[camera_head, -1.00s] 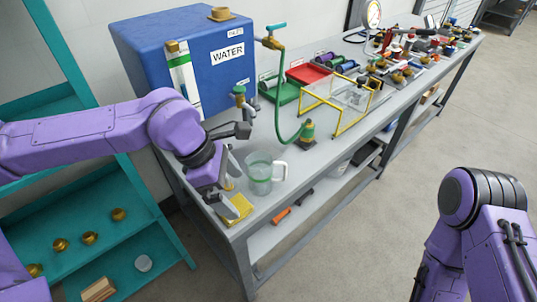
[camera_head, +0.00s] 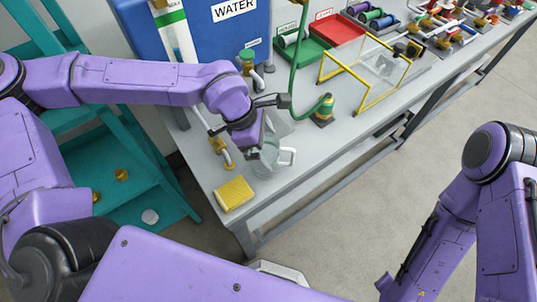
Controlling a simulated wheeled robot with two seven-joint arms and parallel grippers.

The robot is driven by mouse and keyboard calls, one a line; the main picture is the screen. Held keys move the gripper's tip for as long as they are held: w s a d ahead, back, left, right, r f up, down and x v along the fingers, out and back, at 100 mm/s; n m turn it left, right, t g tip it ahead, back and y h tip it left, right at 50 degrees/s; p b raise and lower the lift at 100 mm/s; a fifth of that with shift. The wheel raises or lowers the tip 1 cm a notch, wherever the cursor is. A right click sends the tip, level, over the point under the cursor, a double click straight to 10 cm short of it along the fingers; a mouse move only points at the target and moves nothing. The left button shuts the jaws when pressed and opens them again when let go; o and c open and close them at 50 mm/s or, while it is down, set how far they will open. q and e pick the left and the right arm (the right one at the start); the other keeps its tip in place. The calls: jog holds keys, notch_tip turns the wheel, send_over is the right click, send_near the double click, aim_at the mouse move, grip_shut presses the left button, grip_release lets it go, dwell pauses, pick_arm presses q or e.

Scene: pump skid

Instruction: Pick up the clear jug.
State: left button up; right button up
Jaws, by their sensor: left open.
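The clear jug (camera_head: 267,162) stands upright on the grey bench near its front edge, with its handle (camera_head: 288,157) toward the right. My left gripper (camera_head: 258,140) is at the jug's top, overlapping its rim and back in the view. It is open, its fingers are mostly hidden by its own body, and I cannot tell whether they touch the jug.
A yellow sponge (camera_head: 234,193) and a brass fitting (camera_head: 219,146) lie left of the jug. A green hose (camera_head: 296,75) ends at a brass nozzle (camera_head: 323,109) to the right. Behind are the blue water tank (camera_head: 222,42) and a yellow-framed clear guard (camera_head: 365,72).

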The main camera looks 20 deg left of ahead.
pick_arm(q)
jog(key=shift+w+x, duration=0.25)
jog(key=shift+x, duration=0.95)
jog(key=shift+s+r, duration=0.1)
jog(key=shift+s, duration=0.2)
jog(key=c, duration=1)
